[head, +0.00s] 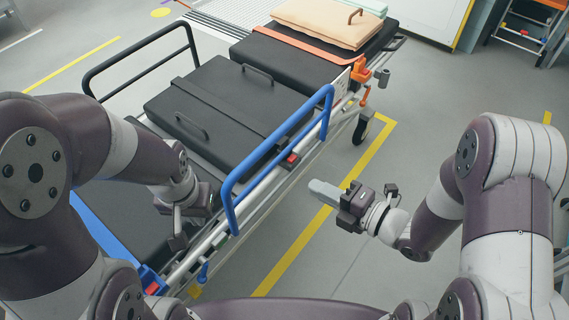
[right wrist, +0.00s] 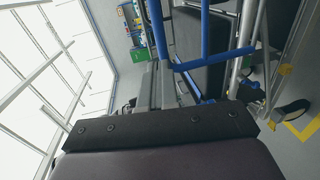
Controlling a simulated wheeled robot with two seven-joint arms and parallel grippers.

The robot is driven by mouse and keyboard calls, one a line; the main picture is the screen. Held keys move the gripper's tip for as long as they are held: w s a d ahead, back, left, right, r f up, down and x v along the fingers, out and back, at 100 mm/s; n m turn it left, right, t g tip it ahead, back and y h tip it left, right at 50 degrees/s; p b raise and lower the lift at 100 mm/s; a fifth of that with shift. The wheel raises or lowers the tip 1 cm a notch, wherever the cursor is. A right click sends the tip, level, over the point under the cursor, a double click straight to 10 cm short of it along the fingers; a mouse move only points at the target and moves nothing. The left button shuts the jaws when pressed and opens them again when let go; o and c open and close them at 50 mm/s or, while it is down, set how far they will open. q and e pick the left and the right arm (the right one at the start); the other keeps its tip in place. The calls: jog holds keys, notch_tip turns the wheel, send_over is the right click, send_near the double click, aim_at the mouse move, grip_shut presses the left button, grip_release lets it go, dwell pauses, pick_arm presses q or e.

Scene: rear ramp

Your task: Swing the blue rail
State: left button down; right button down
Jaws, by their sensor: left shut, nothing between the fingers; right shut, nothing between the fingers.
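The blue rail (head: 277,138) stands raised along the near right side of the black-padded stretcher (head: 225,112). Its tubing also shows in the right wrist view (right wrist: 214,58). My left gripper (head: 212,199) is over the stretcher, just left of the rail's lower end. Its fingers are hard to make out; it looks shut, with nothing seen in it, and I cannot tell whether it touches the rail. My right gripper (head: 324,192) is shut and empty over the floor, right of the rail and apart from it.
A black rail (head: 140,66) stands on the stretcher's far side. A folded tan blanket (head: 320,22) lies at its head end. A wheel (head: 363,128) and an orange fitting (head: 361,72) stick out at the right. Yellow-lined grey floor (head: 285,250) is open between the stretcher and my right arm.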

aim_at(259, 158)
pick_arm(q)
jog(key=shift+a, duration=0.1)
pick_arm(e)
jog(key=x, duration=1.4)
